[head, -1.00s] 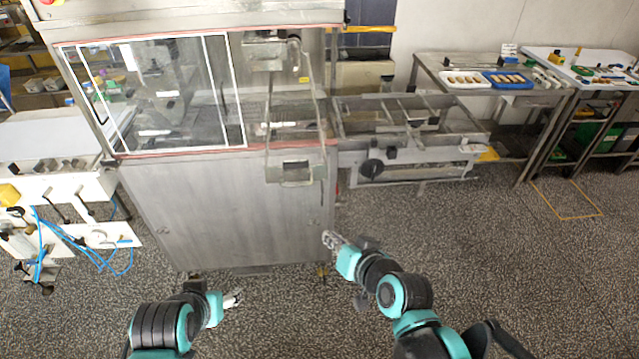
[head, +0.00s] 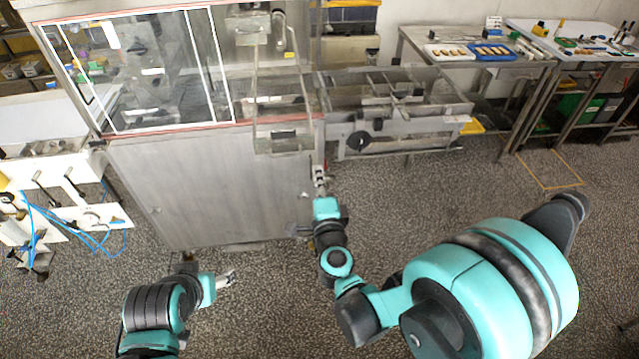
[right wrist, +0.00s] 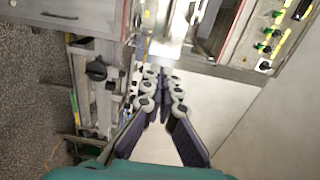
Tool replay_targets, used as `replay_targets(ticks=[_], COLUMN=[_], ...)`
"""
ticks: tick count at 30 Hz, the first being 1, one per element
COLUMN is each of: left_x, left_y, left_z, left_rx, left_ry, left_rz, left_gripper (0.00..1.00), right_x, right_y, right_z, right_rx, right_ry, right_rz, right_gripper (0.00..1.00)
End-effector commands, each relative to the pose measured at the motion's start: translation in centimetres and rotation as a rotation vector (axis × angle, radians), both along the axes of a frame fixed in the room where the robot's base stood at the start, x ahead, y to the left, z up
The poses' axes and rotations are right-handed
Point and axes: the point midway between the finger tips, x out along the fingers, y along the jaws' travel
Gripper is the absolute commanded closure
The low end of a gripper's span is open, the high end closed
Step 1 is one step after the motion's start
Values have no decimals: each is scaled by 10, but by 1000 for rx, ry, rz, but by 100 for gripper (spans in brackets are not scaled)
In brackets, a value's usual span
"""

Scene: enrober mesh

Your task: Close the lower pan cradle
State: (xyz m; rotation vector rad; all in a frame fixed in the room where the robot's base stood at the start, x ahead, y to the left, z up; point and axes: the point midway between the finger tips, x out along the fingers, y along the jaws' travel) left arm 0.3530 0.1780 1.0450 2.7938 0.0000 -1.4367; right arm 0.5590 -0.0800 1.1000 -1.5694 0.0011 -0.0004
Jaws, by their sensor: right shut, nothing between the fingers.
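The steel enrober machine (head: 205,190) stands ahead with a framed clear window. A thin metal frame with a plate at its lower end (head: 283,140) hangs at the machine's right front; I cannot tell for certain whether this is the lower pan cradle. My right gripper (head: 319,174) is shut and empty, beside the cabinet's right front edge and below the mesh conveyor. In the right wrist view its fingers (right wrist: 163,82) are together and point toward the machine. My left gripper (head: 228,277) is low in front of the cabinet; its finger opening is too small to judge.
The conveyor frame (head: 400,135) with a black knob (head: 358,141) sticks out to the right of the cabinet. A steel table (head: 425,40) with trays stands at the back right. A white cart with blue hoses (head: 85,215) is at left. Open floor lies at right.

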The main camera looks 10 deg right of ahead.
Motion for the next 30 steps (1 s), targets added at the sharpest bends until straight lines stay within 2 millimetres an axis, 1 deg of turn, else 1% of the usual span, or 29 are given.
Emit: replay_targets(ticks=[1,6,9,12,15,18,30], left_x=[0,0,0,0,0,0,0], left_y=[0,0,0,0,0,0,0], left_z=[-2,-7,-9,-11,-12,-13,-13], left_rx=[0,0,0,0,0,0,0], left_ry=[0,0,0,0,0,0,0], left_rz=[0,0,0,0,0,0,0], left_gripper=[40,40,40,40,40,40,40], right_x=[12,47,64,76,83,87,89], right_y=[0,0,0,0,1,1,1], right_z=[-1,-1,-1,-1,0,0,0], right_rx=[0,-1,-1,-1,-1,-1,-1], right_ry=[0,0,0,-1,-1,-1,-1], right_rz=[-2,-1,0,2,2,2,2], right_gripper=[100,100,100,100,100,100,100])
